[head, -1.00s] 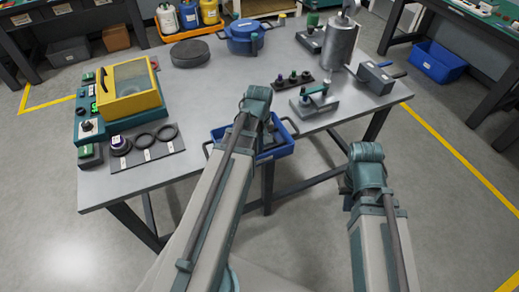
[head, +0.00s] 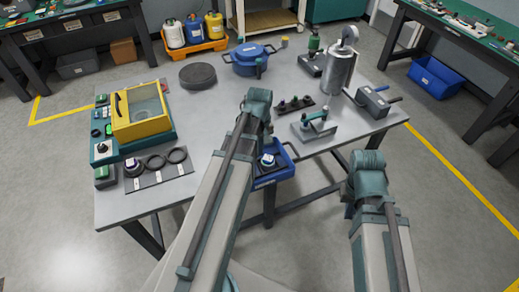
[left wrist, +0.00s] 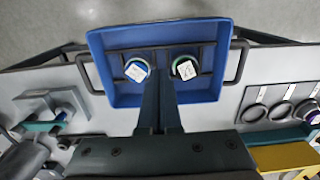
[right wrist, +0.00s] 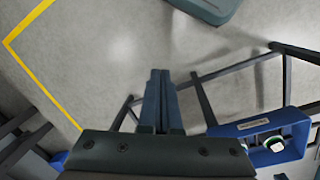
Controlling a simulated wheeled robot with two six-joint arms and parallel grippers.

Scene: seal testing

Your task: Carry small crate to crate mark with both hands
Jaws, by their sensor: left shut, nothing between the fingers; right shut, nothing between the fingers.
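The small crate is a blue open tray with dark side handles (head: 287,172), at the front edge of the grey table, partly hidden by my left arm. In the left wrist view the crate (left wrist: 107,91) holds two round white-topped items (left wrist: 137,69) (left wrist: 184,68) in a dark rack. My left gripper (left wrist: 160,78) is shut and empty, its tips over the crate's near rim; contact cannot be told. My right gripper (right wrist: 160,75) is shut and empty over bare floor, apart from the crate (right wrist: 243,131) at lower right. I cannot make out the crate mark.
The table (head: 215,160) carries a yellow-lidded tester (head: 137,110), black rings on a mat (head: 155,163), a blue pot (head: 250,60), a metal cylinder (head: 340,75) and a small clamp fixture (head: 314,126). Floor right of the table is open, with a yellow line (head: 460,165).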

